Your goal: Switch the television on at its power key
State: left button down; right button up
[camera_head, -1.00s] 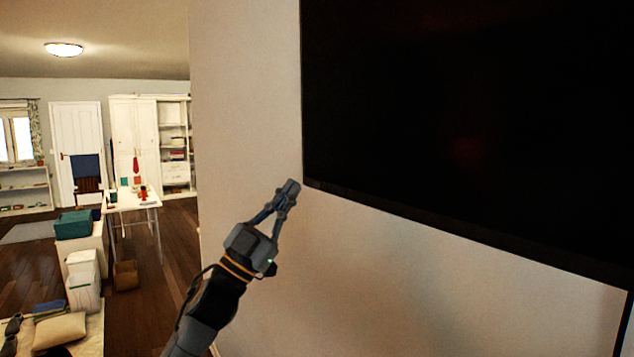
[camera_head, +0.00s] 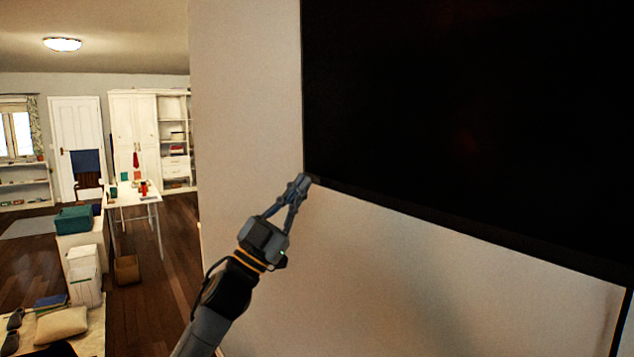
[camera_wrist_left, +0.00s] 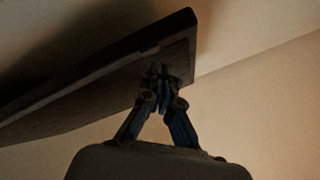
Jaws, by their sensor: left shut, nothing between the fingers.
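The television (camera_head: 460,110) is a large black panel on the wall, filling the upper right of the head view. Its screen is dark. In the left wrist view the television (camera_wrist_left: 85,95) is seen along its edge, dim and in shadow. My left gripper (camera_head: 305,180) is shut and empty, with its fingertips at the lower left corner of the television. In the left wrist view its fingertips (camera_wrist_left: 160,72) overlap the television near its end; whether they touch it I cannot tell. I cannot make out the power key. My right gripper is not in view.
The beige wall (camera_head: 250,120) around the television is bare. At the left, the room opens to a white table (camera_head: 133,196), a white wardrobe (camera_head: 133,130) and a door (camera_head: 78,140). White boxes (camera_head: 84,275) and a cushion (camera_head: 61,325) lie at the lower left.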

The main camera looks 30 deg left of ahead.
pick_arm(q)
jog(key=shift+w+d, duration=0.1)
jog(key=shift+w, duration=0.05)
dwell(0.7)
jog(key=shift+w+d, duration=0.15)
jog(key=shift+w, duration=0.1)
jog(key=shift+w+d, duration=0.15)
jog(key=shift+w, duration=0.15)
dwell(0.8)
jog(key=shift+s, duration=0.1)
jog(key=shift+s+a, duration=0.4)
jog(key=shift+s, duration=0.25)
